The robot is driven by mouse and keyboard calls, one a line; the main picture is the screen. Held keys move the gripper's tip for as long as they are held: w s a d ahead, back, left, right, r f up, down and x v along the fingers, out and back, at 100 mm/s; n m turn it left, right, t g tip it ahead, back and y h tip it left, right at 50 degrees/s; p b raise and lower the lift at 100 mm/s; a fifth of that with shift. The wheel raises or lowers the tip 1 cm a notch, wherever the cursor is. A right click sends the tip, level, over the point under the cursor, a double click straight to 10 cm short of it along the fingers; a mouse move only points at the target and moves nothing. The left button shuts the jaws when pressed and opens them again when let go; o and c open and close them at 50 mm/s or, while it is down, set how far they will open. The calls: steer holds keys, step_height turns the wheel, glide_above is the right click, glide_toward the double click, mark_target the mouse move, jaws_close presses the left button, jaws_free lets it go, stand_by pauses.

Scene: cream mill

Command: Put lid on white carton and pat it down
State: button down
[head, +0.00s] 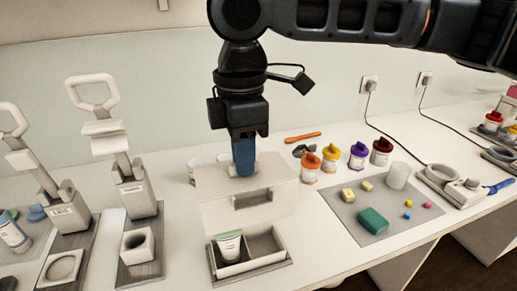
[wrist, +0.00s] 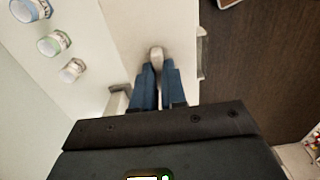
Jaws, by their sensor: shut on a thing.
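The white carton (head: 283,262) stands open on a grey board at the front of the counter, with a divider inside. My gripper (head: 243,172) points down at the lid's upper part. In the wrist view my gripper's blue fingers (wrist: 158,72) are shut on a pale rounded piece (wrist: 157,53), which appears to be the lid's grip. The lid's contact with the carton is unclear.
Two white lever presses (head: 140,190) stand at left. Several coloured-cap jars (head: 331,160) and an orange tool (head: 303,137) are behind at right. A grey mat (head: 375,198) holds blocks and a pale cup. Wall cords hang further right. Some counter (head: 325,245) right of the carton is clear.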

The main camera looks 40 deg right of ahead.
steer(key=shift+f+b, duration=2.35)
steer(key=shift+f, duration=0.15)
steer(key=shift+r+p, duration=0.1)
steer(key=shift+p, duration=0.25)
steer(key=shift+p, duration=0.3)
steer(key=shift+f, duration=0.5)
steer(key=shift+f, duration=0.35)
steer(key=shift+f+b, duration=0.35)
steer(key=shift+f, duration=0.35)
steer(key=shift+f+b, duration=0.9)
steer(key=shift+f, duration=0.7)
steer(key=shift+f, duration=0.85)
stand_by(0.9)
